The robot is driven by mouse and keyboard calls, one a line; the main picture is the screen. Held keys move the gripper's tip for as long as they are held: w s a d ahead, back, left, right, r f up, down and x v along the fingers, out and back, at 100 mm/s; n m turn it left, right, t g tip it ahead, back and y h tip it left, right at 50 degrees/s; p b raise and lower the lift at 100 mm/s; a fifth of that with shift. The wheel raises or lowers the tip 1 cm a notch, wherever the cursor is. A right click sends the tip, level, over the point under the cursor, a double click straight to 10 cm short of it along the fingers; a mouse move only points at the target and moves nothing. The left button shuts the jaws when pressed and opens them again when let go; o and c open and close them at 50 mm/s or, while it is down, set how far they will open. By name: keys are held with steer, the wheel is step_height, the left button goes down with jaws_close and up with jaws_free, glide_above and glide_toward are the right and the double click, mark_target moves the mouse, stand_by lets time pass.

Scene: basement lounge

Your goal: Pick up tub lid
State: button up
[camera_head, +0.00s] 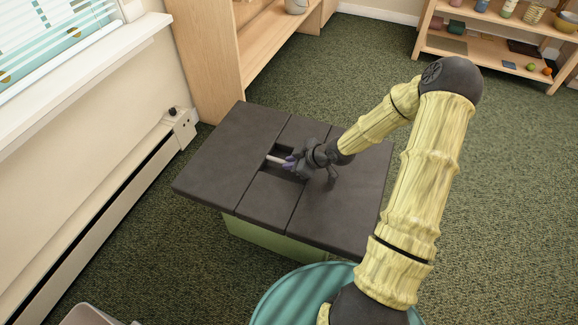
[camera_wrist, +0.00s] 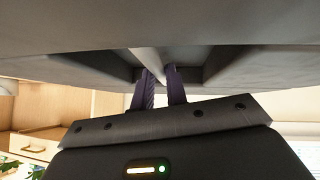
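The tub lid (camera_head: 215,165) is a dark grey, plank-like slab over a pale green tub (camera_head: 265,238). A recess in its middle holds a light bar handle (camera_head: 275,159). My gripper (camera_head: 290,162) is at this recess, coming from the right. In the wrist view, its two dark purple fingers (camera_wrist: 160,85) stand close on either side of the light bar (camera_wrist: 148,60) and appear shut on it. The lid's grey surface (camera_wrist: 60,55) fills the upper part of that view. The lid looks level and over the tub; whether any gap lies beneath it cannot be told.
A wall heater (camera_head: 110,215) runs along the left, under a window. A wooden shelf unit (camera_head: 210,60) stands behind the lid. Another low shelf (camera_head: 490,50) with small items is at the back right. A round teal ribbed object (camera_head: 285,295) is in front. Green carpet is free at right.

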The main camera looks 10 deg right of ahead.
jaws_close()
step_height(320, 180, up, 10)
steer(key=p, duration=0.6)
steer(key=shift+r+p, duration=0.15)
steer(key=shift+p, duration=0.15)
